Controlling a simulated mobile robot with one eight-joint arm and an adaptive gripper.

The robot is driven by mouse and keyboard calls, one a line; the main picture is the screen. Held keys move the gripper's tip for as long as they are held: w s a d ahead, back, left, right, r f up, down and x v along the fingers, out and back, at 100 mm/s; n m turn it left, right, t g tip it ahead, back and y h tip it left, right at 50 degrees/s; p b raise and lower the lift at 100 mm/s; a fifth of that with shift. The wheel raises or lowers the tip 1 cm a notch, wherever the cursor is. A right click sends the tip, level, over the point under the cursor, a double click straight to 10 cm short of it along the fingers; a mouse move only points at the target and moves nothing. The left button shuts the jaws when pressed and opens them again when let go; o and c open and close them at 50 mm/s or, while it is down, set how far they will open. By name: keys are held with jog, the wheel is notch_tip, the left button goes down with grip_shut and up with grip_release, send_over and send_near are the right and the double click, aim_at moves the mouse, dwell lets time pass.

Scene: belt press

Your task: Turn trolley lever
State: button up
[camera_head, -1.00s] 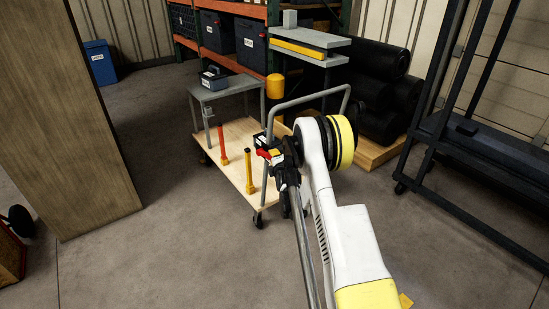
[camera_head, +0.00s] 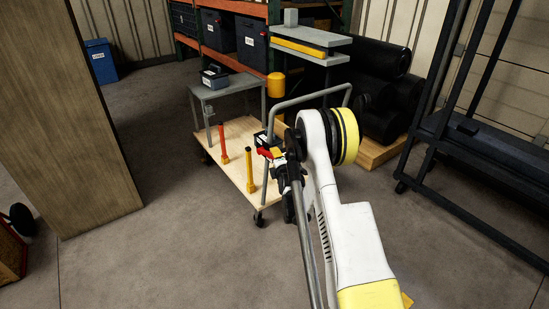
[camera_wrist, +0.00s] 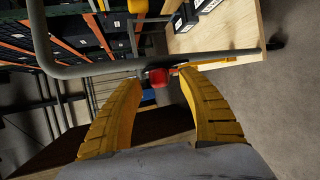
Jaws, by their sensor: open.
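The trolley (camera_head: 238,160) has a pale wooden deck, a grey tube handle (camera_head: 312,98) and dark castors. A small red part, seemingly the trolley lever (camera_head: 268,153), sits by the near handle post. In the wrist view its red end (camera_wrist: 158,77) lies between my fingertips, by the grey handle tube (camera_wrist: 90,70). My gripper (camera_wrist: 160,82) is open, with its two yellow fingers on either side of the red part. Contact cannot be told. In the head view my wrist hides most of the gripper and part of the handle post.
A red post (camera_head: 223,145) and a yellow post (camera_head: 249,170) stand on the deck. A grey table (camera_head: 222,88) is behind the trolley. Black rolls (camera_head: 375,100) lie on a pallet at right, near a dark rack (camera_head: 470,150). A wooden panel (camera_head: 70,120) stands left. The front floor is clear.

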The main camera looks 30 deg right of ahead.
jog(key=v, duration=0.4)
jog(key=shift+s+a, duration=0.15)
jog(key=shift+s, duration=0.15)
jog(key=s+a+r+m+g+y, duration=0.1)
jog(key=s+a+r+m+y, duration=0.15)
jog(key=a+r, duration=0.7)
jog(key=s+a+r+m+g, duration=0.2)
jog(key=s+a+r+m, duration=0.3)
jog(key=s+a+r, duration=0.4)
jog(key=s+a+m+g+y, duration=0.1)
jog(key=s+a+m, duration=0.3)
jog(key=s, duration=0.9)
jog(key=s+a+m+g+y, duration=0.1)
jog(key=s+a+m, duration=0.3)
jog(key=s, duration=0.9)
jog(key=shift+a+r+g, duration=0.45)
jog(key=shift+a+g, duration=0.15)
jog(key=shift+g, duration=0.2)
